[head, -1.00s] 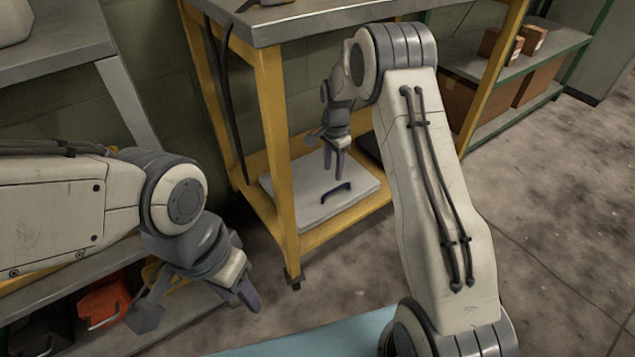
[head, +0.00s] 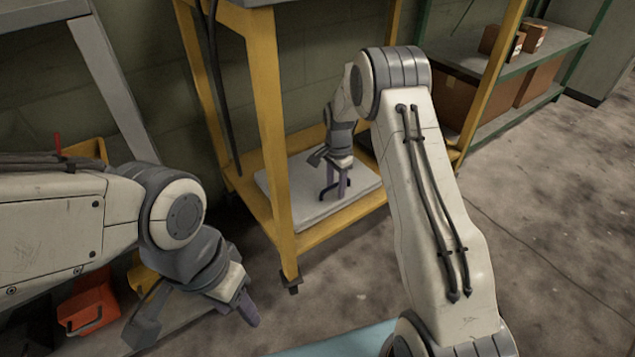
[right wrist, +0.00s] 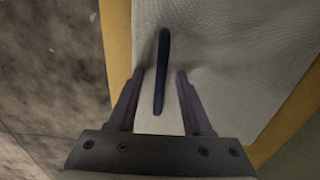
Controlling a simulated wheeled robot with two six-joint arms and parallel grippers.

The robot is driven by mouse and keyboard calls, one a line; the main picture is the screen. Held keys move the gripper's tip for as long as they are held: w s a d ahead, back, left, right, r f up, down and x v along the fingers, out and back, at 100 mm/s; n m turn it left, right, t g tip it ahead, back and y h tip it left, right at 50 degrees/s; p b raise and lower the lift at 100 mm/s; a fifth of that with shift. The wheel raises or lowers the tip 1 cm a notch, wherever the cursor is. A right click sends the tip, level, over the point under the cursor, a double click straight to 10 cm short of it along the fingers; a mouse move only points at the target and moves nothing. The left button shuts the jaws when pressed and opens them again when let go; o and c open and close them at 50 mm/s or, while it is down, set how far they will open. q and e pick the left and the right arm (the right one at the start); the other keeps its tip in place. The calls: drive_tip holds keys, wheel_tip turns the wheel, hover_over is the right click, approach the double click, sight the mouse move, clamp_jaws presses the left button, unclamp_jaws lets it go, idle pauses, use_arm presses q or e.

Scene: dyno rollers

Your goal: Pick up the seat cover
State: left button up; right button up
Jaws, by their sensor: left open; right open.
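The seat cover (head: 300,208) is a flat pale grey pad with a dark blue handle (head: 325,190), lying on the lower shelf of a yellow-framed bench. My right gripper (head: 337,192) is open, pointing down over the pad at the handle. In the right wrist view the handle (right wrist: 161,62) stands between the two spread fingers of my right gripper (right wrist: 158,75), with gaps on both sides. The grey surface of the cover (right wrist: 235,50) fills much of that view. My left gripper (head: 248,312) is open and empty, away from the cover at the lower left.
Yellow posts (head: 272,140) of the bench stand close around the shelf. Cardboard boxes (head: 483,108) are on green-framed shelving at the right. The floor (head: 560,220) to the right is clear.

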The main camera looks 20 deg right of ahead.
clamp_jaws()
idle(1.3)
